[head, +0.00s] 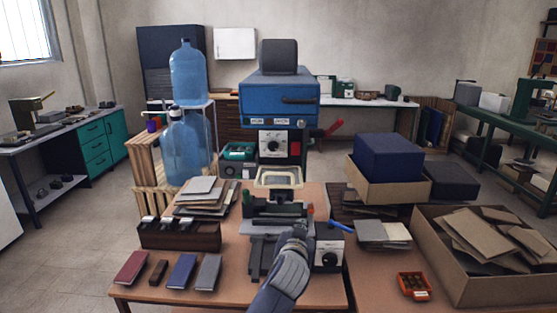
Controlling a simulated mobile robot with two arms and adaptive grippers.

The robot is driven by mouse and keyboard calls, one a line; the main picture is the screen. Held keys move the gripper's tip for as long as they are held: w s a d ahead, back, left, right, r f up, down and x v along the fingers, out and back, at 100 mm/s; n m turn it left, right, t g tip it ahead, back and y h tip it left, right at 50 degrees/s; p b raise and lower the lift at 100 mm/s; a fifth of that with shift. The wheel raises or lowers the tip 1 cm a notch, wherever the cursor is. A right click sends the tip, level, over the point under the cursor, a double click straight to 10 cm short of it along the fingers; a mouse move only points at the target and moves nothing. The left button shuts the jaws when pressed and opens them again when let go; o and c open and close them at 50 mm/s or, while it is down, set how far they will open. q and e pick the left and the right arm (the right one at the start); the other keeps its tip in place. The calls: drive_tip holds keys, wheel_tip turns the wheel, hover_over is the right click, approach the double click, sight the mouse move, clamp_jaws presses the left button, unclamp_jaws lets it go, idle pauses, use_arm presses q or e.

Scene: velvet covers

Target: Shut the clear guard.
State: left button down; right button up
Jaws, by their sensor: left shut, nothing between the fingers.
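The clear guard (279,178) looks like a see-through panel with a pale cream rim, at the middle of the bench machine (280,92). It sits below the machine's blue head and dial panel and above the dark bed (276,212). It appears tilted up, clear of the bed; its hinge is hard to make out. My left gripper (300,229) is shut and empty, in front of the bed and below and slightly right of the guard, apart from it. My left arm covers part of the machine's front base. My right gripper is out of view.
A grey control box (329,250) with a dial and a blue lever (340,227) stand just right of my gripper. Small covers (183,270) lie front left; a cardboard box (480,285) stands at right.

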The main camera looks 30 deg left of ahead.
use_arm(q)
drive_tip(key=s+a+r+n+t+y+p, duration=0.1)
drive_tip(key=s+a+r+n+y, duration=0.15)
drive_tip(key=r, duration=0.75)
drive_tip(key=s+a+r+n+t+y, duration=0.1)
drive_tip(key=s+r+n, duration=0.15)
drive_tip(key=r, duration=0.85)
drive_tip(key=w+a+m+p, duration=0.1)
drive_tip(key=w+a+p, duration=0.35)
drive_tip(key=w, duration=0.35)
drive_tip(key=f, duration=0.2)
drive_tip(key=s+f, duration=0.1)
drive_tip(key=f, duration=0.1)
drive_tip(key=shift+s+f+p, duration=0.2)
drive_tip(key=shift+p, duration=0.1)
